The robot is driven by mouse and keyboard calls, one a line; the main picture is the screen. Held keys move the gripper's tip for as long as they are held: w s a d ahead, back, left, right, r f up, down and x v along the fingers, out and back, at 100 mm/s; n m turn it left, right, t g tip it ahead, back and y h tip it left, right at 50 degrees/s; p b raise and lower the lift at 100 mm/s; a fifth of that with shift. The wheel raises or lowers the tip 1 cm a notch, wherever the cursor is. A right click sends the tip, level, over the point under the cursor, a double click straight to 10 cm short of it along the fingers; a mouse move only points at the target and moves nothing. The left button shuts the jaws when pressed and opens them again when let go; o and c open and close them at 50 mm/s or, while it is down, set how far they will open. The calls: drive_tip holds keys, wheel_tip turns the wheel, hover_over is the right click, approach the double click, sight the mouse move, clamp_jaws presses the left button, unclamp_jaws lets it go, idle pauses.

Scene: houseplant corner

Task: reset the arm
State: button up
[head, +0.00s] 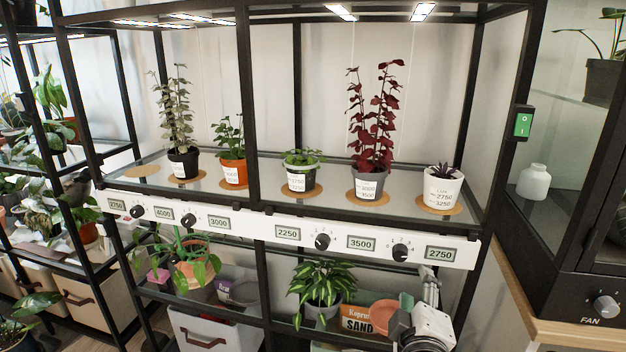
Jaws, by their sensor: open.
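My arm shows at the lower right of the head view, in front of the lower shelf. My gripper (429,280) points upward near the right end of the white control strip, below the 2750 display. It is small in the picture. Its jaws are open and nothing shows between them. It is apart from the potted plants on the shelf above.
Several potted plants stand on the glass shelf (330,206), including a red-leaved one (372,130) and a white pot (442,190). The white strip (262,232) carries dials and displays. Black posts frame the rack. A cabinet with a fan knob (606,306) stands at right.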

drive_tip(key=s+d+f+m+g, duration=0.2)
drive_tip(key=d+f+m+g, duration=0.2)
drive_tip(key=m+g, duration=0.15)
drive_tip(key=s+a+r+m+g+y, duration=0.1)
drive_tip(key=s+a+m+g+y, duration=0.2)
drive_tip(key=s+a+m+y, duration=0.25)
wheel_tip(320, 180, up, 18)
drive_tip(key=p, duration=1.8)
drive_tip(key=shift+s+d+r+n+h, duration=0.25)
drive_tip(key=shift+s+d+n+h, duration=0.05)
drive_tip(key=shift+d+n+h, duration=0.1)
